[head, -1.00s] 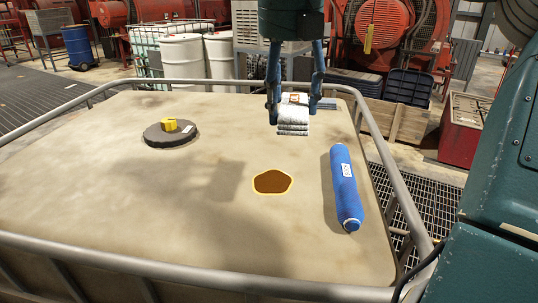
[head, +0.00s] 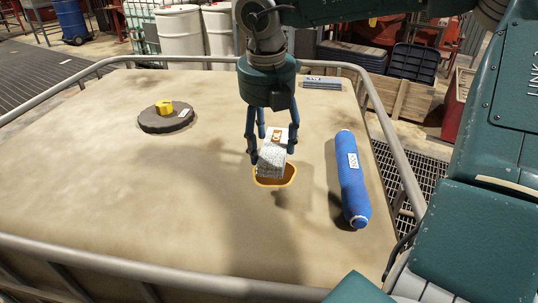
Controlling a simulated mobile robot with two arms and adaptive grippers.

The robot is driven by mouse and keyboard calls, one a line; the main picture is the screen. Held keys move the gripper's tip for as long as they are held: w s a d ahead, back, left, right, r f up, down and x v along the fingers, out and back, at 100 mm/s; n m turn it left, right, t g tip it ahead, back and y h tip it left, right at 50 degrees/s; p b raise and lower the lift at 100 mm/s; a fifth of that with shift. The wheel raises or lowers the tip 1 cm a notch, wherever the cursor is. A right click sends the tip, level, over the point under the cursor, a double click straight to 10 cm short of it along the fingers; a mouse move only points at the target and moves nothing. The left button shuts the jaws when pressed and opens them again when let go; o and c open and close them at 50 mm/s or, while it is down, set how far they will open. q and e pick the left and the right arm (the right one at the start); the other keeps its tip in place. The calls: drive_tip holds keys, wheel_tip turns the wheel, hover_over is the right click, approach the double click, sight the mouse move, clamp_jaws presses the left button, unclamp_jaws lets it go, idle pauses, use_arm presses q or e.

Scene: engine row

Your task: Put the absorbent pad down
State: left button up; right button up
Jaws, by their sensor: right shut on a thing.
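The absorbent pad (head: 271,162) is a folded white-grey stack with an orange label. My right gripper (head: 267,150) is shut on it, with its blue fingers around the pad's upper part. The pad hangs tilted over the brown spill with a yellow outline (head: 286,181) and hides most of it. A shadow lies just below and right of the spill; whether the pad's lower edge touches the surface I cannot tell. My left gripper is not in view.
A blue rolled sock (head: 352,185) lies to the right on the railed tabletop (head: 120,200). A dark round lid (head: 165,120) with a yellow item (head: 164,107) sits at the left. A small grey labelled item (head: 321,83) lies at the back. The front left is clear.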

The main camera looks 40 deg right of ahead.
drive_tip(key=shift+f, duration=0.3)
wheel_tip(320, 180, down, 4)
drive_tip(key=shift+s+r+p, duration=0.1)
drive_tip(key=shift+r+p, duration=0.15)
drive_tip(key=shift+p, duration=0.2)
drive_tip(key=shift+f, duration=0.35)
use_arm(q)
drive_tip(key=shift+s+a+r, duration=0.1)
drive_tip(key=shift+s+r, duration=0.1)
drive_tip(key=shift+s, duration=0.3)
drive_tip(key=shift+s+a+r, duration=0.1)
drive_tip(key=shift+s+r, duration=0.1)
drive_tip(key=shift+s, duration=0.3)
